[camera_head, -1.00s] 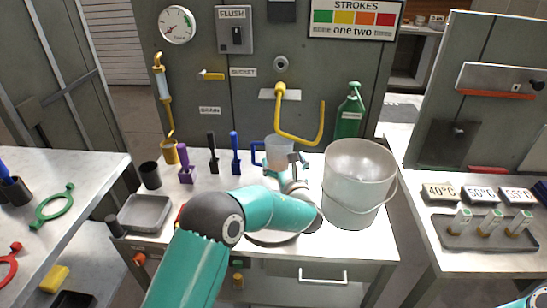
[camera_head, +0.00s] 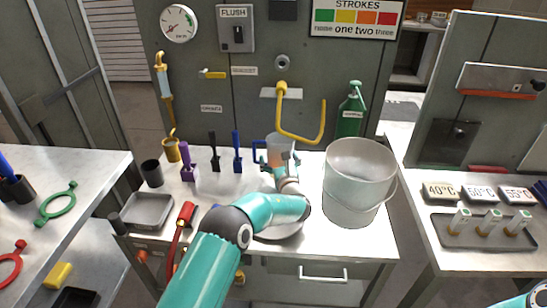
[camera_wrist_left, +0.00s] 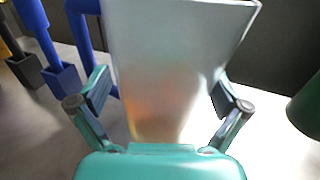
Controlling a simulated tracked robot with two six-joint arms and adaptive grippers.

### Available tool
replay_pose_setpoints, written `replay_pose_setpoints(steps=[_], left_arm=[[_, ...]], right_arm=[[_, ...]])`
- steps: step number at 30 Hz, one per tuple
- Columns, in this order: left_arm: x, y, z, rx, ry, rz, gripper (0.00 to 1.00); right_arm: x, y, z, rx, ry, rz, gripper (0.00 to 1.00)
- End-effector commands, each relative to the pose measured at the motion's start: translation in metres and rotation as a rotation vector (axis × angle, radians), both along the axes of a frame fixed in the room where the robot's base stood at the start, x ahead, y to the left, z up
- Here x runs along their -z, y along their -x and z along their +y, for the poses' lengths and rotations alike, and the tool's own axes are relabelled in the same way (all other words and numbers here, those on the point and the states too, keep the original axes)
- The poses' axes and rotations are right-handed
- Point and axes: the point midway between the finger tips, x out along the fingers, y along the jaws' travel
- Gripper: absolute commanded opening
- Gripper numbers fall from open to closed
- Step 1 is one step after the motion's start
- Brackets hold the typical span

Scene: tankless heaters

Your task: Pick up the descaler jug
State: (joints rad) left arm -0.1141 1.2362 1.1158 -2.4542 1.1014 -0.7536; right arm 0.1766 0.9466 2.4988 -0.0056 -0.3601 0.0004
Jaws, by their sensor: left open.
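The descaler jug looks to be the translucent pale jug (camera_head: 281,147) with a blue handle, upright at the back of the bench below the yellow pipe. In the left wrist view the jug (camera_wrist_left: 175,65) fills the middle, with an orange tint low down and its blue handle (camera_wrist_left: 85,40) on the left. My left gripper (camera_head: 276,166) is open, with one finger on each side of the jug. In the left wrist view its fingers (camera_wrist_left: 160,92) show gaps to the jug's wall. My right gripper is out of view.
A grey bucket (camera_head: 357,172) stands close to the right of my left forearm. A green pump bottle (camera_head: 350,115) stands behind it. Blue (camera_head: 237,158), black (camera_head: 214,157) and purple (camera_head: 188,168) upright tools stand left of the jug. The yellow pipe (camera_head: 282,112) hangs above.

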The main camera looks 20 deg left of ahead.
Motion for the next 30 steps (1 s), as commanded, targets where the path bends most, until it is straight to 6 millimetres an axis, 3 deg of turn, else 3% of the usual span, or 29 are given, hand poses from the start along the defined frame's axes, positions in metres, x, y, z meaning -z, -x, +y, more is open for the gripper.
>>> replay_pose_setpoints(steps=[9, 24, 30], left_arm=[[-0.0003, -0.0043, 0.0018, 0.001, -0.001, 0.000, 1.00], [-0.0003, -0.0043, 0.0009, 0.002, 0.000, 0.000, 0.20], [-0.0024, -0.0047, 0.0007, 0.002, -0.001, -0.004, 0.20]], right_arm=[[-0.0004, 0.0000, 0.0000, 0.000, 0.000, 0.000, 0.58], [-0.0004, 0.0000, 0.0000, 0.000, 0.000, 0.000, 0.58], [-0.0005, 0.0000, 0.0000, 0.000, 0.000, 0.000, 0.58]])
